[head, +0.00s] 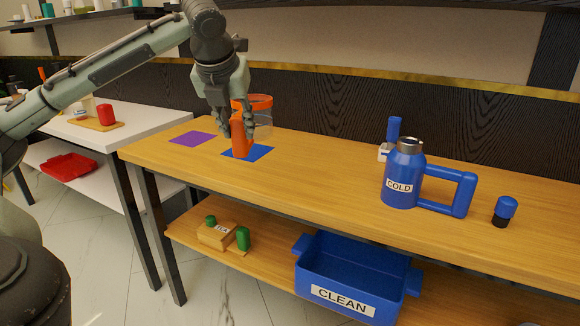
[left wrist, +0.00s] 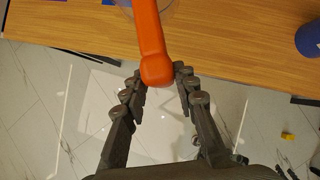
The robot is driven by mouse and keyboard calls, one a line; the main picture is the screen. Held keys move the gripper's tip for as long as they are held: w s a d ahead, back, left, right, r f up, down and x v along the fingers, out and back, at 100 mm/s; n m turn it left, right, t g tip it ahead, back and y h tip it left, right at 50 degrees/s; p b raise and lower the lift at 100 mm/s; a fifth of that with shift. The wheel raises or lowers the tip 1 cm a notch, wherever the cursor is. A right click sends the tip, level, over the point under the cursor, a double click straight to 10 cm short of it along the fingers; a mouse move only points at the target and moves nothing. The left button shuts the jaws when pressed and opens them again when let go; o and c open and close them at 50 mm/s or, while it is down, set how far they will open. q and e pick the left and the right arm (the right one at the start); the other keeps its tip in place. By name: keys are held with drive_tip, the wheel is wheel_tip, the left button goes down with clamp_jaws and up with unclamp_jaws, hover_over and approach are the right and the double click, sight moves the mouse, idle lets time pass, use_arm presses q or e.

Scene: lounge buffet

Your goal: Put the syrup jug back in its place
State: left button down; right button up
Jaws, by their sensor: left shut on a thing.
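The syrup jug (head: 264,103) has a clear body, an orange rim and an orange handle. It stands upright at the blue mat (head: 262,152) on the wooden counter; I cannot tell whether its base touches the mat. My left gripper (head: 240,135) comes down from above and is shut on the orange handle, hiding part of the jug. In the left wrist view the handle (left wrist: 150,45) runs down between the two fingers (left wrist: 160,72). My right gripper is not in view.
A purple mat (head: 192,138) lies left of the blue one. A blue jug marked COLD (head: 404,178) and a blue-capped bottle (head: 506,209) stand to the right. A blue CLEAN bin (head: 345,272) sits on the lower shelf. The middle of the counter (head: 320,170) is clear.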

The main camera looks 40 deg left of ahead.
use_arm(q)
drive_tip(key=w+d+f, duration=0.1)
drive_tip(key=w+f, duration=0.2)
drive_tip(key=w+d+f, duration=0.1)
drive_tip(key=w+f, duration=0.2)
drive_tip(key=f, duration=0.1)
drive_tip(key=w+d+f, duration=0.2)
drive_tip(key=w+f, duration=0.1)
drive_tip(key=w, duration=0.1)
drive_tip(key=shift+f, duration=0.35)
drive_tip(key=c, duration=1.6)
unclamp_jaws()
drive_tip(key=o, duration=0.4)
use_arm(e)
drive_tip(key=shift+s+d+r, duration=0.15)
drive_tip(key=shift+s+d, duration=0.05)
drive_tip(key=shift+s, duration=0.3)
